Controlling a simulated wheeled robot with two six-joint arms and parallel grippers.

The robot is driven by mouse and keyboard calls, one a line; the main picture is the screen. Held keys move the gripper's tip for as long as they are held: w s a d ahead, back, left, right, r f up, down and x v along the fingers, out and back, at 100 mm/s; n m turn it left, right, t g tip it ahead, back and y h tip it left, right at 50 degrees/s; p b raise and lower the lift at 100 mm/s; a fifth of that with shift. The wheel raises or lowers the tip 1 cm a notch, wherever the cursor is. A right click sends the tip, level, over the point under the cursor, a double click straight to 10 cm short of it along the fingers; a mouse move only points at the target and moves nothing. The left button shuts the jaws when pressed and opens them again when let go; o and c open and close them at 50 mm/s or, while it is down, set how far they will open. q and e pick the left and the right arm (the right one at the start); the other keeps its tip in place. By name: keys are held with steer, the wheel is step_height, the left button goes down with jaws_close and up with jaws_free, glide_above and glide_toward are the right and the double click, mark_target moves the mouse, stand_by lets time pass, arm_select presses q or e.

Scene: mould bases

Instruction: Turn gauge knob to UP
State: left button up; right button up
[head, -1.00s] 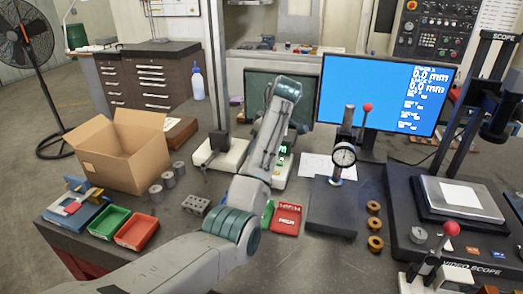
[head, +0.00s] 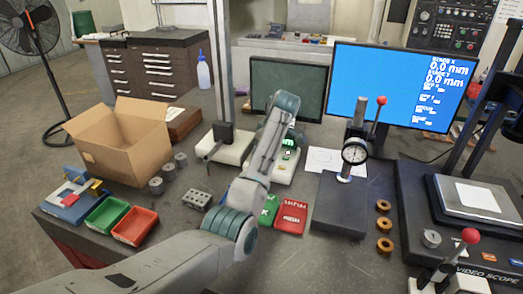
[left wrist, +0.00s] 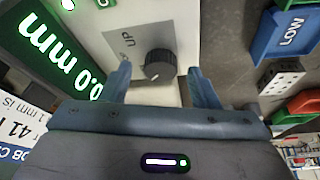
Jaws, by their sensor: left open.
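The gauge knob (left wrist: 160,65) is a dark, ribbed round knob on a pale panel in the left wrist view. The letters UP (left wrist: 127,41) are printed beside it, and a green display (left wrist: 55,50) reading 0.0 mm is at the left. My left gripper (left wrist: 158,72) is open, with its two blue fingers on either side of the knob. I see gaps between fingers and knob. In the head view the gauge's green display (head: 288,142) shows just right of my left arm, which hides the knob and most of the gripper. My right gripper is not in view.
Green (head: 105,215) and red (head: 135,226) bins, a cardboard box (head: 105,160) and a drilled metal block (head: 197,200) lie left of my arm. A dial gauge stand (head: 345,205) and a red booklet (head: 291,217) are at the right.

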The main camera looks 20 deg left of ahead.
arm_select(q)
steer(key=shift+a+f, duration=0.15)
steer(key=shift+f, duration=0.4)
steer(key=c, duration=1)
